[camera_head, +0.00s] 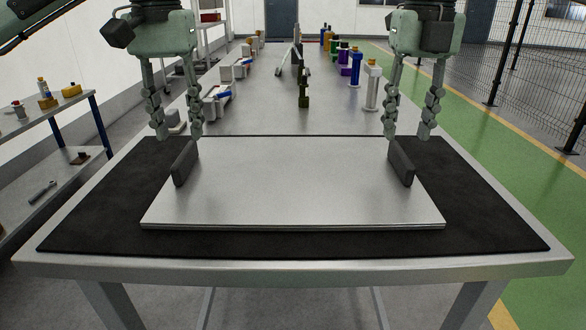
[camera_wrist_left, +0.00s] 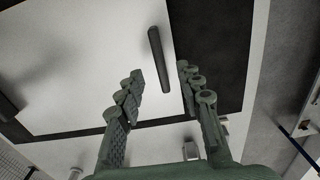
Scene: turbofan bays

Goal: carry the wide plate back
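The wide plate (camera_head: 290,185) is a flat silver sheet lying on a black mat, with a dark upright handle near each end. My left gripper (camera_head: 175,139) is open just behind and above the left handle (camera_head: 185,163). In the left wrist view, that handle (camera_wrist_left: 158,60) lies beyond the open fingertips (camera_wrist_left: 160,75), roughly between their lines, with nothing between the fingers. My right gripper (camera_head: 408,137) is open just behind and above the right handle (camera_head: 401,163). Neither gripper visibly grips a handle; exact fingertip heights are hard to tell.
The black mat (camera_head: 480,220) covers the near end of a long metal table (camera_head: 300,267). A side bench (camera_head: 40,120) is at left, and a mesh fence (camera_head: 530,75) at right.

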